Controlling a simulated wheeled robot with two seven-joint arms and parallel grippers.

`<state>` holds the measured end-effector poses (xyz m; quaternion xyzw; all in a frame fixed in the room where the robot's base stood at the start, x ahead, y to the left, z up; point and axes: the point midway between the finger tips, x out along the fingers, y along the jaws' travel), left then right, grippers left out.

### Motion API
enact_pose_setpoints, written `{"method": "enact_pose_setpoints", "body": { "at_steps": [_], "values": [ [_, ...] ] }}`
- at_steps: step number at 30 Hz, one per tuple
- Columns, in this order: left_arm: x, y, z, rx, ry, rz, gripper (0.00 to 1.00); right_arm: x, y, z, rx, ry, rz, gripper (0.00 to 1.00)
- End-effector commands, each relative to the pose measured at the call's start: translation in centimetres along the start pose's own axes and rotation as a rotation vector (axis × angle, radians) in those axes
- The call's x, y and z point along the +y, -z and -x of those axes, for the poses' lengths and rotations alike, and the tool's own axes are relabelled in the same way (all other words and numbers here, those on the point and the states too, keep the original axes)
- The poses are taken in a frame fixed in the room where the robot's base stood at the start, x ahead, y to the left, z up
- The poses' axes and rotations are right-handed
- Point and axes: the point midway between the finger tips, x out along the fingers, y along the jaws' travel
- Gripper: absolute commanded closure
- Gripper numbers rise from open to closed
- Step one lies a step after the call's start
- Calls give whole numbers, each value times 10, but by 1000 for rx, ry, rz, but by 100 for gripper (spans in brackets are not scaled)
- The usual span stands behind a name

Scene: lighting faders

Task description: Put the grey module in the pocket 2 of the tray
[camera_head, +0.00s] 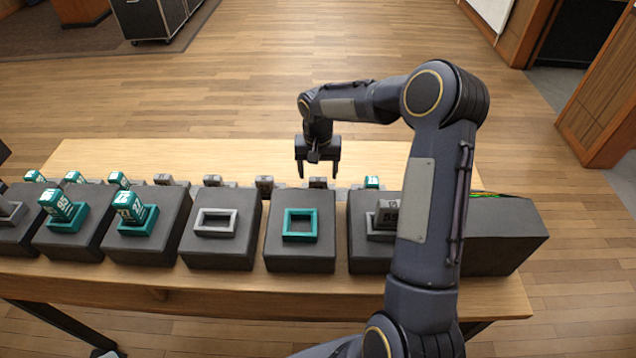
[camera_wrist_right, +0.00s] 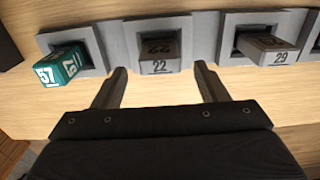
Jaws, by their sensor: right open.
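My right gripper (camera_head: 318,172) is open over the back row of sockets. In the right wrist view my right gripper (camera_wrist_right: 160,72) has its fingertips apart, one toward each side of a grey module marked 22 (camera_wrist_right: 160,66), not closed on it. That module (camera_head: 318,183) sits tilted in its socket. A grey module marked 29 (camera_wrist_right: 270,52) and a teal module marked 57 (camera_wrist_right: 60,68) sit in neighbouring sockets. In front, a grey-framed pocket (camera_head: 215,237) and a teal-framed pocket (camera_head: 300,239) are empty. I see no pocket numbers. My left gripper is out of view.
Teal modules (camera_head: 62,205) and (camera_head: 130,205) stand in teal-framed pockets at left. A grey module (camera_head: 387,212) sits in a pocket at right, partly hidden by my arm. A dark box with wires (camera_head: 505,235) stands at the right end. The table (camera_head: 230,155) behind is clear.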

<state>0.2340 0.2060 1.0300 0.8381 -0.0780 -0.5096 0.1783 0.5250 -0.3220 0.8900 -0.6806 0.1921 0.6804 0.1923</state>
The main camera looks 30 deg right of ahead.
Motion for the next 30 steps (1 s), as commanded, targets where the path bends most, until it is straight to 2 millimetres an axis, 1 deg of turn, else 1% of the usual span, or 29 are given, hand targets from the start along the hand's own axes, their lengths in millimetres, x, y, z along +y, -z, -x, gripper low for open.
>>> {"method": "enact_pose_setpoints", "body": {
  "at_steps": [1,6,11,14,16,17,18,20,21,23,24,26,27,29,30],
  "values": [
    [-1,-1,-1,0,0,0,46,0,2,12,6,0,0,33],
    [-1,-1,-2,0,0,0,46,0,1,40,4,0,0,33],
    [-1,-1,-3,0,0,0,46,0,0,55,3,1,2,33],
    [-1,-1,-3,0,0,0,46,2,-8,69,15,12,19,33],
    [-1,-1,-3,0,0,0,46,6,-22,86,32,29,46,33],
    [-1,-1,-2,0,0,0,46,8,-31,94,41,40,60,33],
    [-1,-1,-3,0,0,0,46,11,-43,106,57,56,82,33],
    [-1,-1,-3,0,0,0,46,17,-67,124,80,85,118,33],
    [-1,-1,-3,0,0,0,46,21,-84,134,96,106,141,33],
    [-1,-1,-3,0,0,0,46,27,-110,146,122,140,176,33],
    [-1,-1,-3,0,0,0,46,32,-127,152,138,164,196,33],
    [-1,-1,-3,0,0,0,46,38,-154,160,166,201,227,33],
    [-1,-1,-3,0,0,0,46,42,-171,162,184,227,245,33],
    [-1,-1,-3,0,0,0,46,46,-198,164,212,267,273,33],
    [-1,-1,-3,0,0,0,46,49,-214,164,232,296,290,33]
  ]
}}
